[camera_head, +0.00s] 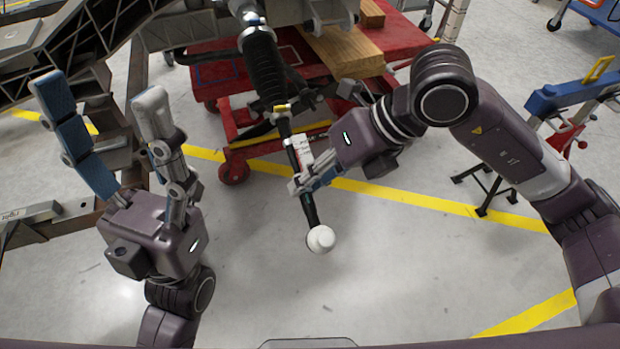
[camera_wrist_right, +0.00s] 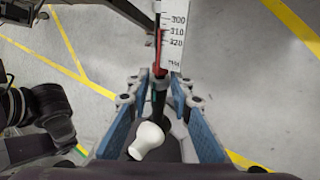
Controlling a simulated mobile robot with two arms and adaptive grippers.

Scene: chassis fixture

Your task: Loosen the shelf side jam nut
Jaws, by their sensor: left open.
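A black steering rod (camera_head: 311,212) hangs down from a ribbed black boot (camera_head: 263,68) in the head view and ends in a white ball end (camera_head: 320,239). A brass-coloured fitting (camera_head: 281,108) sits on the rod below the boot; I cannot tell if it is the jam nut. My right gripper (camera_head: 305,182) has its fingers on both sides of the rod, low down; contact is unclear. In the right wrist view the white ball end (camera_wrist_right: 146,140) shows between the blue fingers. My left gripper (camera_head: 99,91) is open and empty, fingers raised, apart from the rod.
A white scale with red marks (camera_head: 303,150) lies along the rod; its numbers show in the wrist view (camera_wrist_right: 174,38). A red cart (camera_head: 222,82) with wooden beams (camera_head: 342,48) stands behind. The chassis frame (camera_head: 110,50) is at upper left. Floor below is clear.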

